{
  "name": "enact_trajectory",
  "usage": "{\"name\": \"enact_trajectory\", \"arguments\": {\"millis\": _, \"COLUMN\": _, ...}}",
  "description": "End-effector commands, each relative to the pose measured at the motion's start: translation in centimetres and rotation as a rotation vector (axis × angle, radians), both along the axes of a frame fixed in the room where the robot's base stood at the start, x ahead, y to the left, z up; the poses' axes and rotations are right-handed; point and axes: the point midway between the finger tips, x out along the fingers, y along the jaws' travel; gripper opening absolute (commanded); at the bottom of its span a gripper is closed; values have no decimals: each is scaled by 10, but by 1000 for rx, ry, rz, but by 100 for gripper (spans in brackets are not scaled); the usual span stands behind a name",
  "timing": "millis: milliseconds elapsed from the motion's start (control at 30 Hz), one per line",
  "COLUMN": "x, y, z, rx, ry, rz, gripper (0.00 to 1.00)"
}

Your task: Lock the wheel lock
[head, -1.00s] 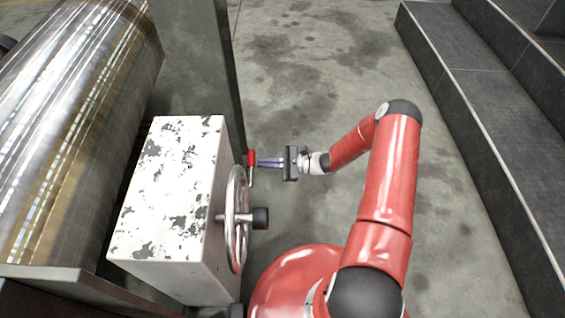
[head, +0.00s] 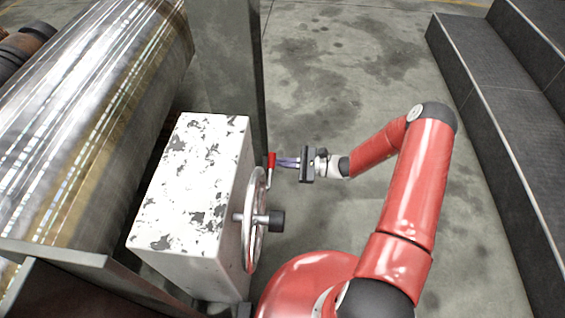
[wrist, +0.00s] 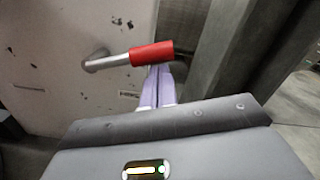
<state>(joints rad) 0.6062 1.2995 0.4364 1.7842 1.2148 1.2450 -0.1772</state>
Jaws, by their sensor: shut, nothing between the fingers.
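The wheel lock is a small lever with a red grip (head: 271,160), on the side of a worn white box (head: 190,190). In the wrist view its red grip (wrist: 152,53) sits at the end of a metal rod (wrist: 108,61) that comes out of the box face. A handwheel (head: 256,220) with a black knob is on the same face, nearer my body. My gripper (head: 283,162) is shut and empty. Its fingertips (wrist: 159,70) are right at the red grip, by its free end; I cannot tell whether they touch it.
A large shiny metal barrel (head: 90,110) lies left of the box. A grey post (head: 228,70) stands just behind the box. Dark steps (head: 500,110) run along the right. The concrete floor (head: 340,70) between post and steps is clear.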

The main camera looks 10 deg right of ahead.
Motion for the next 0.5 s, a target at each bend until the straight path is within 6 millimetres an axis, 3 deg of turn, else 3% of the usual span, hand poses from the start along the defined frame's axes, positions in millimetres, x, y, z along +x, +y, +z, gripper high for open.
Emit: {"name": "enact_trajectory", "arguments": {"millis": 500, "x": -2, "y": 0, "z": 11, "rx": -18, "ry": -107, "rz": 2, "gripper": 0}}
